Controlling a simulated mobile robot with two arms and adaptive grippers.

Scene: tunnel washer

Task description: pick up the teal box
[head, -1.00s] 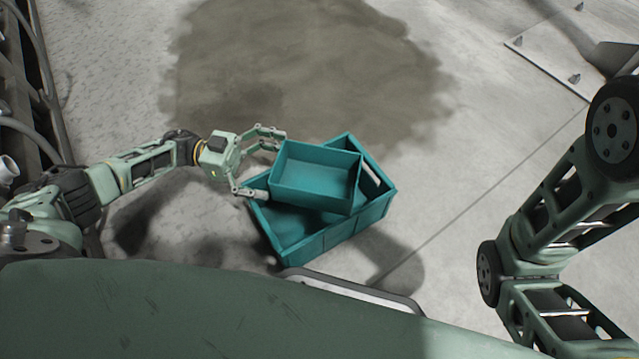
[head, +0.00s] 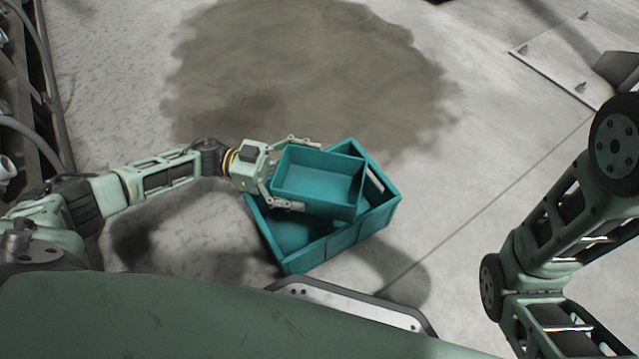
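A small teal box (head: 318,180), open at the top, is in the middle of the head view. It overlaps a larger teal crate (head: 335,248); I cannot tell whether it rests inside the crate or on its rim. My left gripper (head: 297,174) reaches in from the left with its fingers spread on either side of the small box. The far finger lies along the box's far side, and the near finger lies along its near side. I cannot see firm contact. My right gripper is out of view; only the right arm's links show.
The larger crate stands on a concrete floor with a dark damp patch (head: 310,75) behind it. A metal plate (head: 565,60) lies at the upper right. Pipes and machinery (head: 30,100) line the left edge. The floor right of the crate is clear.

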